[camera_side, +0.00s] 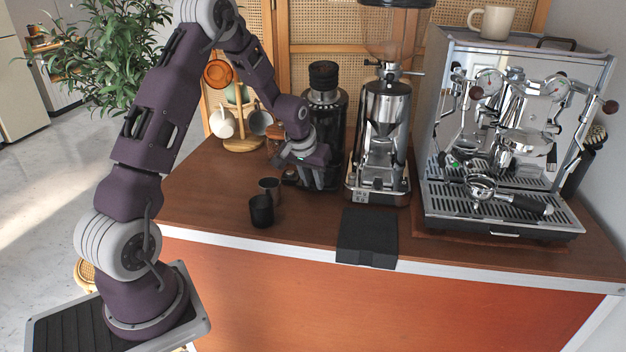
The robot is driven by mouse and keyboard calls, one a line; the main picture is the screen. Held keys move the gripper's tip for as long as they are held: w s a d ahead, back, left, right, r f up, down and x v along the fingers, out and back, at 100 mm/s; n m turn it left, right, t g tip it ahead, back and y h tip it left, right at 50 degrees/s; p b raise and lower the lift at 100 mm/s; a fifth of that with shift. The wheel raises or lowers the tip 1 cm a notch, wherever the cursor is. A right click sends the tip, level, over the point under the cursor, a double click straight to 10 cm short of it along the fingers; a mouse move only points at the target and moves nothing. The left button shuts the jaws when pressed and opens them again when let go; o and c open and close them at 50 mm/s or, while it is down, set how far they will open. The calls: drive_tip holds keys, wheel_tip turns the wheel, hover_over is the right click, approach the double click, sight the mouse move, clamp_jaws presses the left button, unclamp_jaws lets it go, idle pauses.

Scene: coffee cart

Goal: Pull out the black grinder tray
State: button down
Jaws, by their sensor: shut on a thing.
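The black grinder (323,90) stands at the back of the wooden counter, left of the silver grinder. Its black tray (292,180) is low at the grinder's base, and only a dark edge of it shows. My gripper (322,182) is low in front of the black grinder, fingers pointing down at the base. The fingers are shut on the black tray, as far as the dark overlap lets me see. My wrist and the fingers hide most of the tray and the grinder's lower front. How far the tray is out cannot be told.
A mug rack (240,145) is behind. The silver grinder (378,140) and espresso machine (510,130) stand right. A black mat (367,238) hangs over the front edge.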

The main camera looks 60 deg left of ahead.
drive_tip(key=shift+d, duration=0.1)
idle(0.8)
drive_tip(key=s+d, duration=0.5)
drive_tip(key=shift+s+d, duration=0.35)
drive_tip(key=shift+d, duration=0.05)
drive_tip(key=c, duration=1.2)
unclamp_jaws()
drive_tip(key=shift+c, duration=0.2)
drive_tip(key=shift+r, duration=0.1)
drive_tip(key=s+d+r+m+t, duration=0.1)
drive_tip(key=s+d+r, duration=0.4)
drive_tip(key=r, duration=0.3)
drive_tip(key=s+d+r+m, duration=0.2)
drive_tip(key=s+d+r, duration=0.35)
drive_tip(key=r, duration=0.35)
drive_tip(key=s+d+r+m+h, duration=0.2)
drive_tip(key=s+d, duration=0.5)
drive_tip(key=s, duration=0.5)
drive_tip(key=shift+s+r+m+t, duration=0.4)
drive_tip(key=shift+r+m, duration=0.05)
drive_tip(key=shift+m, duration=0.05)
